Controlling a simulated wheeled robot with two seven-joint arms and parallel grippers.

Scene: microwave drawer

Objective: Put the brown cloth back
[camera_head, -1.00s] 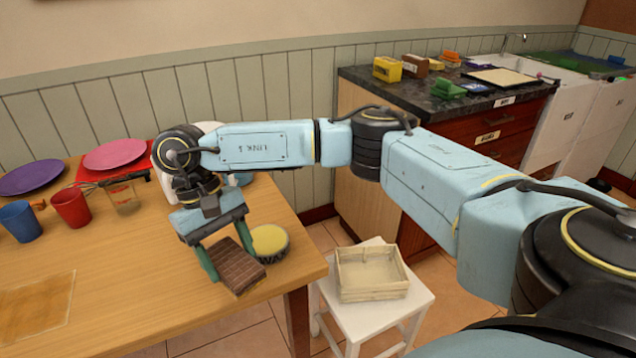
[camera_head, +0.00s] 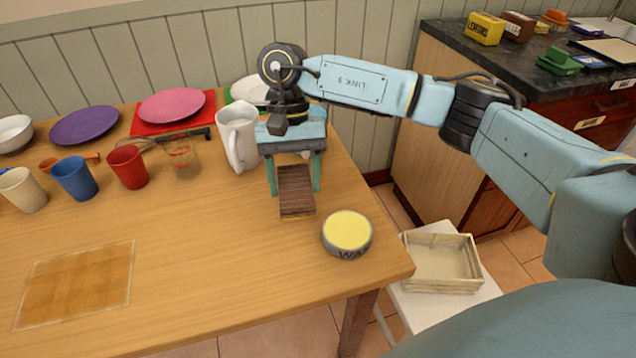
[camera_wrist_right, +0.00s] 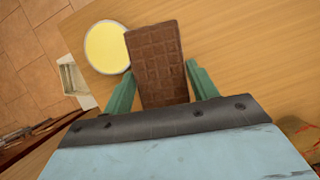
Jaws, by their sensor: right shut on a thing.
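The brown cloth (camera_head: 296,190), a thick slab with a waffle pattern, is between the green fingers of my right gripper (camera_head: 294,184). The gripper is shut on it. In the right wrist view the cloth (camera_wrist_right: 158,62) sticks out past the fingertips (camera_wrist_right: 161,85), beside a round yellow-topped tin (camera_wrist_right: 107,46). In the head view the cloth is behind and left of that tin (camera_head: 347,232), over the wooden table (camera_head: 215,265). I cannot tell how high it is above the table. My left gripper is out of view.
A white jug (camera_head: 237,138) stands close left of my right gripper. Glass (camera_head: 181,154), red cup (camera_head: 127,167) and plates line the back. An orange-brown square (camera_head: 76,283) lies front left. A wooden crate (camera_head: 440,262) sits on a white stool off the right edge. The table's middle is clear.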

